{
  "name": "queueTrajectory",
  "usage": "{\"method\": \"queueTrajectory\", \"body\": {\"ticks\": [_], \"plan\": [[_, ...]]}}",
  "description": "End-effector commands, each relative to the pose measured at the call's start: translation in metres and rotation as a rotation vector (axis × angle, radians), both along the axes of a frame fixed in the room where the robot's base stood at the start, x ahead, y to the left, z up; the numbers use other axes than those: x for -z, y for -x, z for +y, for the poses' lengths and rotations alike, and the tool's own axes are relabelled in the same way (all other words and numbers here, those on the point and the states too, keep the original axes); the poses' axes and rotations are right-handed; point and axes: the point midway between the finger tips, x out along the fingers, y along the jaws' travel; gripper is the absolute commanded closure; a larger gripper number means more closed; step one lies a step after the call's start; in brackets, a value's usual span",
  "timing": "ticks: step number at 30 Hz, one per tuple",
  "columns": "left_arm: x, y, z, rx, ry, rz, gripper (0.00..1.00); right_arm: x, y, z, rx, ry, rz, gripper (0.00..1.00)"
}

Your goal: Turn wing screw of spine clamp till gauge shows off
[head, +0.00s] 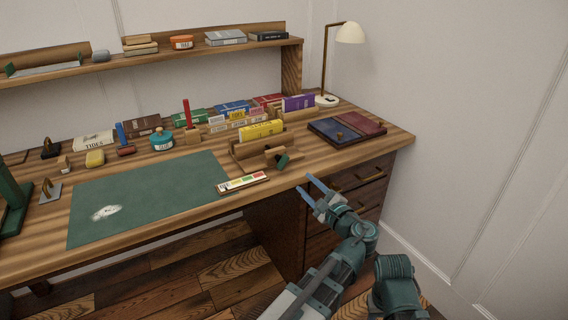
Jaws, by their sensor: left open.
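The wooden spine clamp (238,152) stands near the front edge of the desk, with a yellow book (262,131) upright in it. Its dark green wing screw (283,161) sticks out at the front right, tilted. The gauge (242,183), a pale strip with coloured fields including green and red, lies in front of the clamp at the desk edge; its reading is too small to tell. My left gripper (306,185) is open and empty, just off the desk's front edge, to the right of and lower in the picture than the wing screw, not touching it. My right gripper is out of view.
A green mat (150,198) lies left of the gauge. Two book covers in a dark tray (346,129) lie right of the clamp. Drawers with handles (372,173) are below the desk top, beside my left gripper. Upright books (236,121) stand behind the clamp.

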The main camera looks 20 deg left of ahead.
Motion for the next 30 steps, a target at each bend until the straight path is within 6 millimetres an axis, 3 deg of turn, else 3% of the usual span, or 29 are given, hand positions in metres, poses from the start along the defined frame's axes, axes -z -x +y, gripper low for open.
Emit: {"method": "queueTrajectory", "body": {"ticks": [9, 15, 21, 30], "plan": [[-0.0008, 0.0012, -0.0023, 0.000, -0.500, 0.651, 0.56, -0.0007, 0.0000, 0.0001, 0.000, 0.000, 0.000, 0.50], [-0.0012, 0.0018, -0.0034, 0.001, -0.759, 0.991, 0.56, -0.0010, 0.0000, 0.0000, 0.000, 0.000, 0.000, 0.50], [-0.0013, 0.0021, -0.0040, 0.000, -0.896, 1.170, 0.56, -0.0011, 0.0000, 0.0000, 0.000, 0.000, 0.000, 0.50], [-0.0013, -0.0010, -0.0008, 0.000, -0.924, 1.207, 0.56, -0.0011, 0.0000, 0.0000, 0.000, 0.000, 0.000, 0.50]]}}
